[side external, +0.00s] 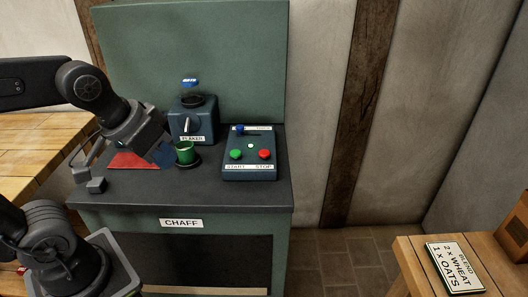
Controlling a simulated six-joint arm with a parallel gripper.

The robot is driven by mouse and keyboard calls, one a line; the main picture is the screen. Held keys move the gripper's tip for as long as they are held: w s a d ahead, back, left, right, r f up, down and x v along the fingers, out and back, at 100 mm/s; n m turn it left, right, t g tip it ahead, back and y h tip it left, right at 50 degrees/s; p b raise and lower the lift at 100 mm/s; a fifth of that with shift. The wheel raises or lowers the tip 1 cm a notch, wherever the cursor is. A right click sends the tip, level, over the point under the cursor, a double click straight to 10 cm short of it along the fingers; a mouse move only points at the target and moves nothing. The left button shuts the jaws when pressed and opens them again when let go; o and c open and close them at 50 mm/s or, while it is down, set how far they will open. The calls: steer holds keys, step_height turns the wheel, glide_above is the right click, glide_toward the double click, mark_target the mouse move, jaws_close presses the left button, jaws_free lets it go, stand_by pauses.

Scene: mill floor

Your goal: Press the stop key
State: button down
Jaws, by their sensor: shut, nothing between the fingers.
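The stop key is a round red button (264,154) on the right of a dark control box (249,173), above a label reading STOP. A green button (236,155) sits to its left, above START. A small white light and a blue-knobbed lever (240,130) are higher on the box.
The green cup (185,153) stands between my gripper and the control box, in front of the flaker (193,124) with its blue-capped OATS jar. A red patch (133,161) lies on the counter. A blend card (454,268) lies on a wooden table at right.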

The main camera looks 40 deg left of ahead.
steer(key=w+d+r+n+h, duration=0.1)
steer(key=w+n+h, duration=0.2)
steer(key=w+n, duration=0.8)
steer(key=n+t+h, duration=0.2)
steer(key=n, duration=0.5)
glide_above(263, 153)
step_height(263, 153, down, 5)
steer(key=shift+d+r, duration=0.1)
steer(key=shift+r, duration=0.05)
steer(key=shift+f, duration=4.4)
steer(key=shift+f, duration=0.4)
